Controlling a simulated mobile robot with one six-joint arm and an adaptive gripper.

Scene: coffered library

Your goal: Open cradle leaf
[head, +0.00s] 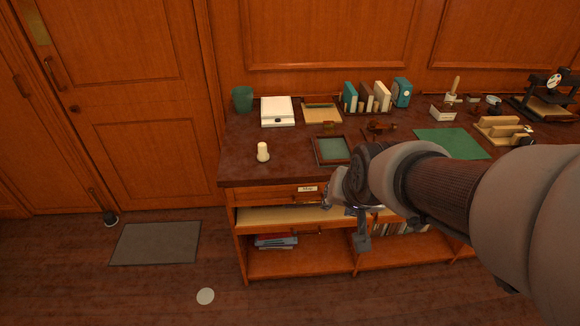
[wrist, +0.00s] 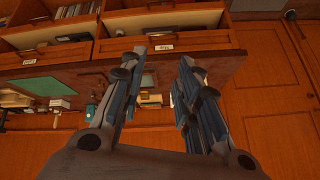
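A light wooden piece with raised parts (head: 503,129), which may be the cradle, stands on the right part of the dark desk (head: 240,160). I cannot make out its leaf or whether it is open. My gripper (head: 345,220) is in front of the desk's front edge, well to the left of that piece and apart from it. In the wrist view its two fingers (wrist: 161,57) are spread with nothing between them. The wrist view shows the desk upside down, and the cradle is not clear there.
A green mat (head: 450,143), a tray (head: 333,150), a white scale (head: 278,111), a candle-like object (head: 263,151) and a row of books (head: 368,97) stand on the desk. The floor at left is mostly free around a grey mat (head: 155,243).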

